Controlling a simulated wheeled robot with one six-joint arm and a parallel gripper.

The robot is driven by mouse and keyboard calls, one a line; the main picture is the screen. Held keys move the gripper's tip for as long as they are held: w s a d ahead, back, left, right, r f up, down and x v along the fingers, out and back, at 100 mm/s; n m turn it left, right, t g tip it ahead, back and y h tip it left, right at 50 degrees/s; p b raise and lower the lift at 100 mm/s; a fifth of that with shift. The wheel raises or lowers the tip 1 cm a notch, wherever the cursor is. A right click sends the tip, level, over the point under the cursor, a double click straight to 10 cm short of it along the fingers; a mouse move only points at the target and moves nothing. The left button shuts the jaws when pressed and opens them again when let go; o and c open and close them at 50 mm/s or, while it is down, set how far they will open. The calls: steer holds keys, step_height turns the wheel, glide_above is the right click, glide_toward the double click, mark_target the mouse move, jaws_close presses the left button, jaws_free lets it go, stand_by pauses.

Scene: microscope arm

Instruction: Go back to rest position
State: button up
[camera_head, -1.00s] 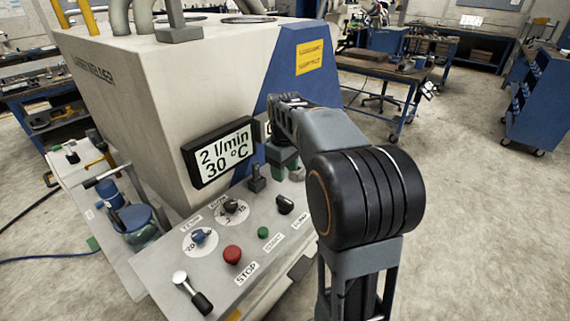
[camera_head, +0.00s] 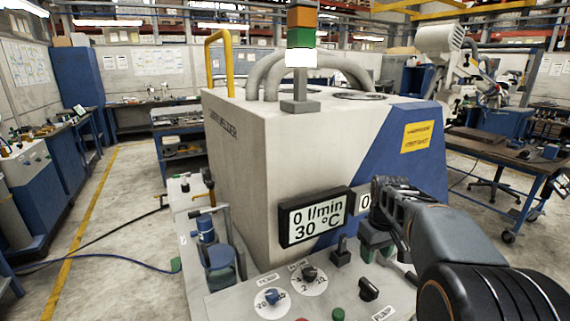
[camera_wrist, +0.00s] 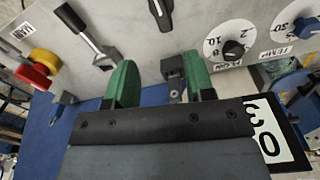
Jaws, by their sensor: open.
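My gripper (camera_head: 376,246) has green fingers and hangs in front of the machine, just right of the display, above the back part of the control panel (camera_head: 232,301). In the wrist view my gripper (camera_wrist: 160,84) is open, its fingers apart with nothing held between them. A small black toggle (camera_head: 341,252) on the panel stands just left of it. The display (camera_head: 313,218) reads 0 l/min and 30 °C. The black flow knob (camera_head: 309,273), blue temperature knob (camera_head: 271,296) and black pump switch (camera_head: 368,289) sit on the panel, apart from the fingers.
The machine housing (camera_head: 262,135) fills the middle, with a signal tower (camera_head: 301,30) on top. Blue fittings (camera_head: 220,265) stand at the panel's left. A lever (camera_wrist: 85,31) and a red knob (camera_wrist: 32,76) show in the wrist view. A workbench (camera_head: 500,148) stands to the right.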

steer(key=s+a+f+m+t, duration=0.1)
steer(key=s+a, duration=0.3)
steer(key=s, duration=0.4)
steer(key=s+a+f+m+t, duration=0.1)
steer(key=s+a+f+t, duration=0.1)
steer(key=s+a, duration=0.3)
steer(key=s+f, duration=0.1)
steer(key=s, duration=0.2)
steer(key=shift+s+a+m, duration=0.25)
steer(key=shift+a+m, duration=0.05)
steer(key=shift+m, duration=0.1)
